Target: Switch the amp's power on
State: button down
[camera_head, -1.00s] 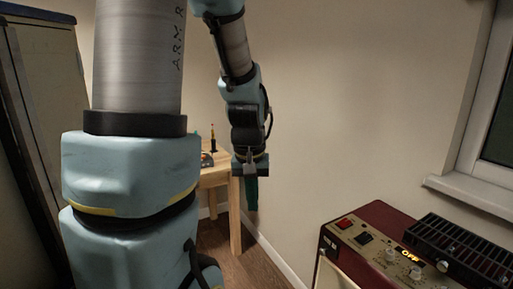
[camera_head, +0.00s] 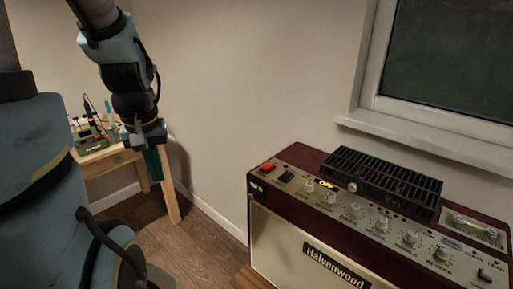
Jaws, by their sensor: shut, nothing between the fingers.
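The amp (camera_head: 262,222) stands at the right, a dark red cabinet with a cream front and a "Halvenwood" badge (camera_head: 336,267). Its top panel carries a red rocker switch (camera_head: 268,167) at the left end, with a black switch (camera_head: 286,176) beside it. A small amber display (camera_head: 325,184) is lit; its letters are hard to read now. A row of knobs runs to the right. My gripper (camera_head: 155,167) hangs at the left, with its dark green fingers pointing down, shut and empty. It is well apart from the amp.
A black slotted unit (camera_head: 384,181) sits on top of the amp behind the knobs. A wooden table (camera_head: 112,163) with tools and small devices stands at the back left. A window sill (camera_head: 425,143) is behind the amp. Bare floor (camera_head: 205,243) lies between table and amp.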

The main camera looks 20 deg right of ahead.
jog(key=w+d+r+n+b, duration=0.1)
jog(key=w+d+r+b, duration=0.15)
jog(key=d, duration=0.65)
notch_tip(320, 180, up, 8)
jog(key=n+t+y+b, duration=0.1)
jog(key=n+b, duration=0.4)
send_over(269, 163)
jog(key=s, duration=0.4)
jog(key=shift+s+d+r+n+t, duration=0.15)
jog(key=shift+d+r+n+t, duration=0.1)
jog(key=shift+d+n+t, duration=0.1)
jog(key=shift+f, duration=0.1)
jog(key=p+x, duration=0.1)
jog(key=x, duration=0.3)
jog(key=p+x, duration=0.1)
jog(key=x, duration=0.3)
jog(key=p+x, duration=0.2)
jog(key=x, duration=0.3)
jog(key=shift+s+d+f, duration=0.15)
jog(key=shift+s, duration=0.2)
jog(key=shift+d+f, duration=0.1)
jog(key=shift+f, duration=0.25)
